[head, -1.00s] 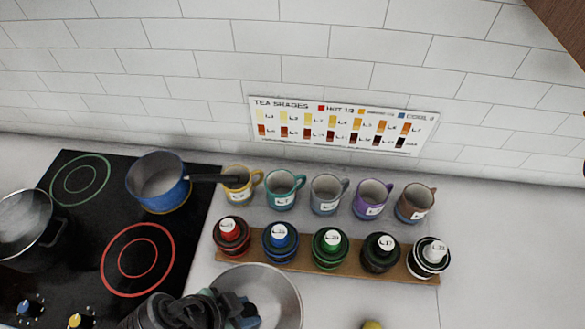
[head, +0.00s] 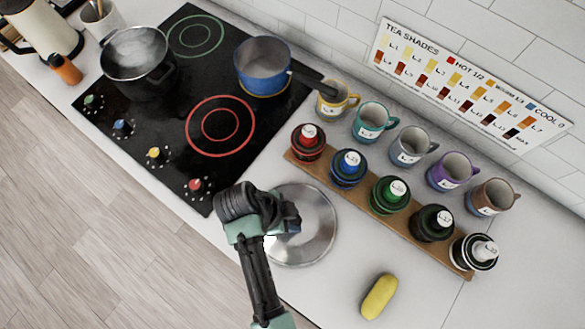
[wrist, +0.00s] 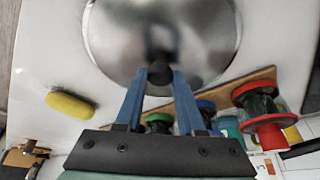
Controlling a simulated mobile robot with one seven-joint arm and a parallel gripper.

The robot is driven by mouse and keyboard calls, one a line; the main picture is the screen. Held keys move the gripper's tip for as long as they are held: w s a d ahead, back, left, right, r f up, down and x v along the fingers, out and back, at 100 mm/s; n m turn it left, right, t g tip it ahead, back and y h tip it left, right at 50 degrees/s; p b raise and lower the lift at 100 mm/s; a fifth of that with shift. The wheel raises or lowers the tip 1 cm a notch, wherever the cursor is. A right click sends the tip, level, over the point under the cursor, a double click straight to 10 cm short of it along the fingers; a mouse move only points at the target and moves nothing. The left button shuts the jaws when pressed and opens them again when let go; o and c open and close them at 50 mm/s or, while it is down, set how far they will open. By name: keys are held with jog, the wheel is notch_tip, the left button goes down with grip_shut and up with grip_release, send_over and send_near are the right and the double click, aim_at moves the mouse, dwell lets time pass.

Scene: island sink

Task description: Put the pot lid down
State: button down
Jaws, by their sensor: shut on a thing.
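The pot lid (head: 318,222) is a round, shiny steel disc over the white counter, between the stove and the wooden rack. My gripper (head: 286,216) is over the lid, partly hidden by my own wrist in the head view. In the wrist view the two blue fingers of my gripper (wrist: 160,78) are shut on the dark knob of the lid (wrist: 205,30). The lid looks level and close to the counter. I cannot tell whether it touches the surface.
A black stove (head: 180,130) bears a steel pot (head: 135,55) and a blue saucepan (head: 262,68). A wooden rack (head: 372,212) holds several lidded jars, with mugs behind. A yellow sponge (head: 379,297) lies on the counter, which has free room around it.

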jog(key=shift+f, duration=0.2)
jog(key=c, duration=0.5)
grip_release()
jog(key=shift+p+v, duration=0.5)
jog(key=shift+v, duration=5.75)
